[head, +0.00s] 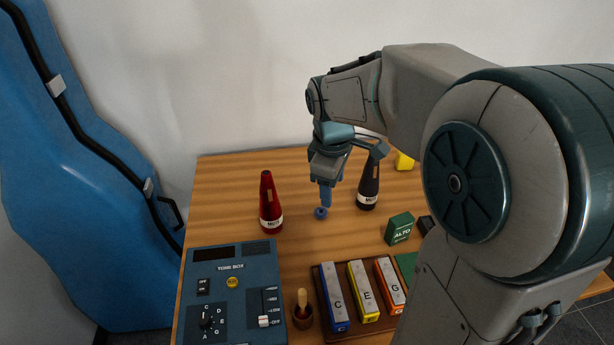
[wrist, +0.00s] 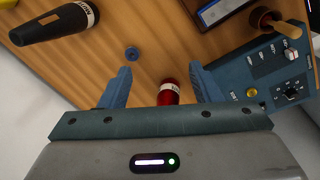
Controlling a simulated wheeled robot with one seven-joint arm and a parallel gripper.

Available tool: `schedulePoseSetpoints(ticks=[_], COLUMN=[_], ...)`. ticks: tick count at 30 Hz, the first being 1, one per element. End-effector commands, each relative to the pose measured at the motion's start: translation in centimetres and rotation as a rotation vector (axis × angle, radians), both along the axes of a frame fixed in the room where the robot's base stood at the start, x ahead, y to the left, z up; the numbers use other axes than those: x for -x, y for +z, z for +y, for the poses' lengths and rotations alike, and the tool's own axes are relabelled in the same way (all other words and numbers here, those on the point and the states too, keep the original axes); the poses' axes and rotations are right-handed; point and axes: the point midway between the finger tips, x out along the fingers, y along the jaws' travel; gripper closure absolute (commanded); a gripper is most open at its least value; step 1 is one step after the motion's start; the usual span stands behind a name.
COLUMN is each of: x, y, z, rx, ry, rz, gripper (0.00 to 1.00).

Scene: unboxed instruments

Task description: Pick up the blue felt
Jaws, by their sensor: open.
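The blue felt (head: 320,213) is a small round blue piece with a dark centre, lying flat on the wooden table (head: 225,180). It also shows in the wrist view (wrist: 132,54), left of centre, beyond the tip of the left finger. My gripper (head: 326,196) is above the felt in the head view, pointing down. In the wrist view the two blue fingers of my gripper (wrist: 161,72) stand wide apart with nothing between them at the tips. The felt appears apart from both fingers.
A red mute (head: 268,205) stands left of the felt and a black mute (head: 368,187) right of it. A green box (head: 398,229), coloured chime bars (head: 363,290), a wooden cup with a stick (head: 302,315) and a blue tone box (head: 232,292) stand nearer. A yellow object (head: 404,162) is behind.

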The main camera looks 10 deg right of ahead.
Motion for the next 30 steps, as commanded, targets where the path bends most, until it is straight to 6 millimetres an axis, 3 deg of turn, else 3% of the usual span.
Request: schedulePoseSetpoints(ticks=[1, 6, 12, 19, 30], x=[-1.9, -7.2, -11.3, -12.6, -12.5], y=[-1.0, -3.4, -5.7, -7.5, -14.1], z=[0.1, 0.3, 0.3, 0.3, 0.2], rx=[0.004, 0.004, -0.018, -0.03, -0.029], ry=[0.097, 0.448, 0.727, 0.833, 0.834], rz=[0.027, 0.092, 0.125, 0.135, 0.134], gripper=[0.43, 0.43, 0.43, 0.43, 0.43])
